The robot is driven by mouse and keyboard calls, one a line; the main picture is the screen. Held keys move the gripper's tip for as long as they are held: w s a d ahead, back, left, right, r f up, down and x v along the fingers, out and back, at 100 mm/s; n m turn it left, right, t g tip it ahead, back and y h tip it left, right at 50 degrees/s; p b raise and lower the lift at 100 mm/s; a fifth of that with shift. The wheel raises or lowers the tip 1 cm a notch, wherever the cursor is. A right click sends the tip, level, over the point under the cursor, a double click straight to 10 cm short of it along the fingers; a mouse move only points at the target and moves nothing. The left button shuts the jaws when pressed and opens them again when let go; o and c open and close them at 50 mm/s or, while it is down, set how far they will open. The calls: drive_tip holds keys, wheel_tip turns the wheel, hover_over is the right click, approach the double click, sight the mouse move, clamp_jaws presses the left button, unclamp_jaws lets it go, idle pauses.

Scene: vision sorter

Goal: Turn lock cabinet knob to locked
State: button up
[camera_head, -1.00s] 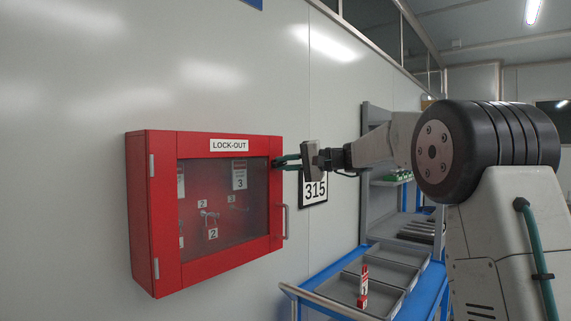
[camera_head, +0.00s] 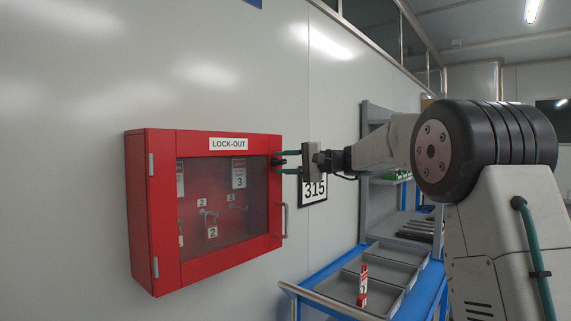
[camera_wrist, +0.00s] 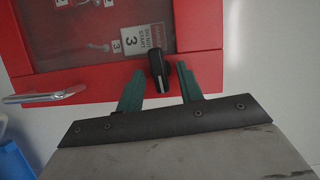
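The red lock-out cabinet (camera_head: 200,262) hangs on the wall with its windowed door shut. Its black knob (camera_wrist: 157,62) sits on the door's red frame and has a pale line along its grip. In the wrist view the grip points down the picture, toward my gripper's palm. My gripper (camera_wrist: 160,68) is open, with one green finger on each side of the knob and a visible gap to both. In the head view the knob (camera_head: 279,161) appears small and dark, level between the fingers of my gripper (camera_head: 278,162). Any lock-state marking is not readable.
A metal door handle (camera_head: 285,220) is below the knob. Numbered tags and padlocks hang behind the window. A 315 sign (camera_head: 314,190) is on the wall behind my gripper. A blue cart (camera_head: 432,291) with grey trays stands below right.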

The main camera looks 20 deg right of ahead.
drive_tip(key=shift+s, duration=0.1)
drive_tip(key=v, duration=0.7)
drive_tip(key=shift+s+d, duration=0.2)
drive_tip(key=shift+d, duration=0.1)
drive_tip(key=s+a+f+g+h, duration=0.3)
drive_tip(key=s+f, duration=0.4)
drive_tip(key=f, duration=0.1)
drive_tip(key=s+a+f+g+h, duration=0.2)
drive_tip(key=s+a+f+g, duration=0.15)
drive_tip(key=s+f, duration=0.45)
drive_tip(key=s+a+f+n+g+h, duration=0.1)
drive_tip(key=s+f+n+h, duration=0.1)
drive_tip(key=s, duration=0.8)
drive_tip(key=s+f+n+g+h, duration=0.1)
drive_tip(key=s+f+h, duration=0.3)
drive_tip(key=s, duration=0.7)
drive_tip(key=s+a+f+n+g+h, duration=0.1)
drive_tip(key=s+f+n+h, duration=0.1)
drive_tip(key=s+f, duration=0.4)
drive_tip(key=s+n, duration=0.1)
drive_tip(key=s, duration=0.3)
drive_tip(key=shift+s+a+n+h, duration=0.3)
drive_tip(key=shift+h, duration=0.1)
